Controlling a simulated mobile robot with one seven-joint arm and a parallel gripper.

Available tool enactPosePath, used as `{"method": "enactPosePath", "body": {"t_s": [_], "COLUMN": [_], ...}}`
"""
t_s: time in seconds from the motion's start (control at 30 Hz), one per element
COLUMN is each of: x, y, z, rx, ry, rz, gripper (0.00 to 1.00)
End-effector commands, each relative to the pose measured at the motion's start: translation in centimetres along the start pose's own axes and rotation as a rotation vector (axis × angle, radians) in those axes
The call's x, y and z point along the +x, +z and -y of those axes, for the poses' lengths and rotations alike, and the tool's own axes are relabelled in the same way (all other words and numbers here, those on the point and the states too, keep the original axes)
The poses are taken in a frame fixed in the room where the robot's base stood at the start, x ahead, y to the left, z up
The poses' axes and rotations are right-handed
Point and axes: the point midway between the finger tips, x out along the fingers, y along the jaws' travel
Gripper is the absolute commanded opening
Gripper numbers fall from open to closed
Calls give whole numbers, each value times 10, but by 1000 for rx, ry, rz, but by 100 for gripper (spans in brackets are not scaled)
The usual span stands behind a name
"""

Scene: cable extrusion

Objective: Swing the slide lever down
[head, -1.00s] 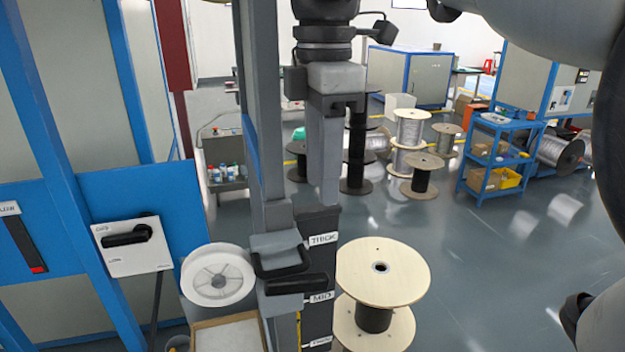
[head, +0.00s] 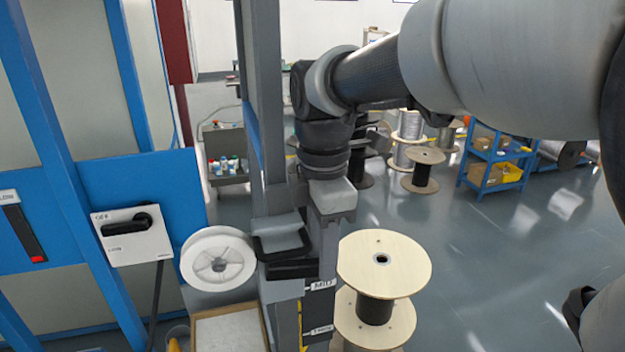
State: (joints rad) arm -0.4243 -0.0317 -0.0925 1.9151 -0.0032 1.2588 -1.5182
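A grey upright post (head: 259,110) stands in the middle of the head view. A grey slide block with a black loop-shaped frame (head: 282,240) sits on it, and a short black bar (head: 290,269) sticks out just below, likely the slide lever. A dark plate beside it carries a MID label (head: 320,284) and another label lower down. My gripper (head: 322,262) points down just right of the black bar and in front of the plate's upper part. Its fingers show edge-on, so I cannot tell their opening or any contact with the bar.
A white reel (head: 218,259) and a shallow box (head: 228,313) are left of the post. A large wooden spool (head: 384,264) stands close on the right. A switch box with a black handle (head: 128,224) is on the blue panel. Open floor lies further right.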

Motion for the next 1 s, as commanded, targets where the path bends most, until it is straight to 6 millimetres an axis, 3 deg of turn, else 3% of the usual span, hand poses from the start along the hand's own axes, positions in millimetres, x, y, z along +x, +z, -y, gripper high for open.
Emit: {"method": "enactPosePath", "body": {"t_s": [0.3,0.53,0.77,1.0], "x": [3,3,5,23], "y": [0,0,1,4], "z": [0,0,0,0], "rx": [0,0,2,7], "ry": [1,1,-1,-3], "rz": [0,0,-12,-197], "gripper": [35,0,0,0]}}
